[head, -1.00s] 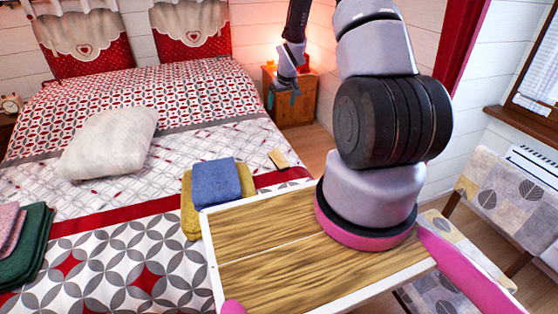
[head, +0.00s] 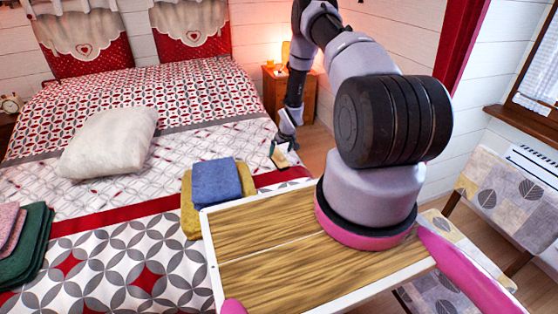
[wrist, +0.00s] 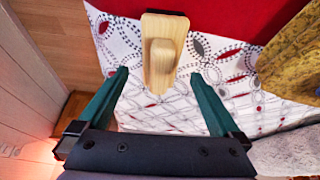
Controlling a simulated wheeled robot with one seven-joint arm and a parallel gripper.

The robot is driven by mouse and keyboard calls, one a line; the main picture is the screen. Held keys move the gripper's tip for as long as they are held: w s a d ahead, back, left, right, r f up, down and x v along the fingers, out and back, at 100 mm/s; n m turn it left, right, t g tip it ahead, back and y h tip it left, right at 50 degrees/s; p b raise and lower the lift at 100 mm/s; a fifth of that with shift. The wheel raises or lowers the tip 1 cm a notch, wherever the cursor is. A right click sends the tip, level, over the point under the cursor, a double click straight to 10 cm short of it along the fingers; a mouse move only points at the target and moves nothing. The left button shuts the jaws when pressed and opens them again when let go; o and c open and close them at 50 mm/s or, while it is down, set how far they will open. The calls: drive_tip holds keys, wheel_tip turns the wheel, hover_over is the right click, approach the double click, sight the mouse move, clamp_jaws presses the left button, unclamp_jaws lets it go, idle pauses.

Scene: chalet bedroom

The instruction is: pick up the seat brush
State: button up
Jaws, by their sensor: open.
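The seat brush (wrist: 165,52) is a pale wooden block with a raised grip, lying on the bed near its edge. In the wrist view it sits at the top middle, with its near end about between the fingertips. In the head view my gripper partly hides the brush. My gripper (wrist: 159,74) is open and empty, its two green fingers spread wider than the brush. In the head view my gripper (head: 280,152) is at the brush, by the bed's right edge. I cannot tell its exact height above the bed.
A folded blue towel (head: 217,183) lies on a yellow towel (head: 189,218) left of the brush. A white pillow (head: 110,142) lies farther left on the bed. A wooden nightstand (head: 308,96) stands beyond the bed's right edge. Wooden floor shows beside the bed.

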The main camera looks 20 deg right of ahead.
sight(280, 153)
drive_tip(key=x, duration=0.4)
drive_tip(key=shift+f, duration=0.2)
drive_tip(key=c, duration=1.5)
wheel_tip(280, 153, up, 10)
drive_tip(key=shift+r, duration=0.1)
